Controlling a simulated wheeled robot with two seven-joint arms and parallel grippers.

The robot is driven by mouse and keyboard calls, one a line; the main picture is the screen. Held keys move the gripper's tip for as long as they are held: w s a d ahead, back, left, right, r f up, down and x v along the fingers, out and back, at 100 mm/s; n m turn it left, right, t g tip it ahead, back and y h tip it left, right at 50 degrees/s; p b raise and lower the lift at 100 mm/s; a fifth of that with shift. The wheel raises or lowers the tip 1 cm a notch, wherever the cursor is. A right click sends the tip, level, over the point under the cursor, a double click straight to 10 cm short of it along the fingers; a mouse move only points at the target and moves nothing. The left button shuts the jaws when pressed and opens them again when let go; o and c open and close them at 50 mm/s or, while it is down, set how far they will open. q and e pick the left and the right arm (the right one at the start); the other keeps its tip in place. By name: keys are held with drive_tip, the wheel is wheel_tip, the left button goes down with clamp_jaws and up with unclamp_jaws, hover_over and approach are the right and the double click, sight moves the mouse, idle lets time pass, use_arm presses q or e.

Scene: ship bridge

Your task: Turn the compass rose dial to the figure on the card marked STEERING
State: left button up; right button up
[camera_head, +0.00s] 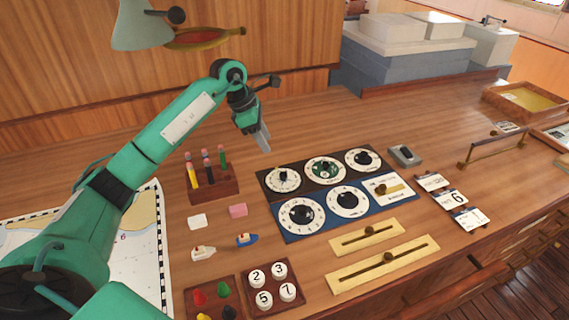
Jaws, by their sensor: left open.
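The panel has two rows of white dials with black knobs. In the dark back row, the middle dial (325,168) has a green centre that looks like a compass rose; the figure its pointer stands at is too small to read. Small white number cards stand to the right of the panel: a back card (432,181), a middle card (456,198) showing a 6, and a front card (469,218). I cannot read which is marked STEERING. My left gripper (264,146) is open and empty, above the desk behind and left of the dials, apart from them. My right gripper is out of view.
A pen rack (212,188) stands left of the panel. Erasers, toy boats, coloured pegs and a block of numbered buttons (272,287) lie in front of it. Brass sliders (382,263) are in front of the dials. A brass handle (492,147) rises at right. The desk behind the panel is clear.

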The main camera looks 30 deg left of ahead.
use_arm(q)
drive_tip(key=p, duration=0.2)
approach(283, 174)
drive_tip(key=p+x, duration=0.1)
drive_tip(key=x, duration=0.5)
drive_tip(key=shift+w+d+f, duration=0.15)
drive_tip(key=shift+f, duration=0.15)
drive_tip(key=shift+d+f, duration=0.1)
drive_tip(key=shift+f, duration=0.2)
drive_tip(key=shift+w+f, duration=0.15)
drive_tip(key=shift+f, duration=0.15)
clamp_jaws()
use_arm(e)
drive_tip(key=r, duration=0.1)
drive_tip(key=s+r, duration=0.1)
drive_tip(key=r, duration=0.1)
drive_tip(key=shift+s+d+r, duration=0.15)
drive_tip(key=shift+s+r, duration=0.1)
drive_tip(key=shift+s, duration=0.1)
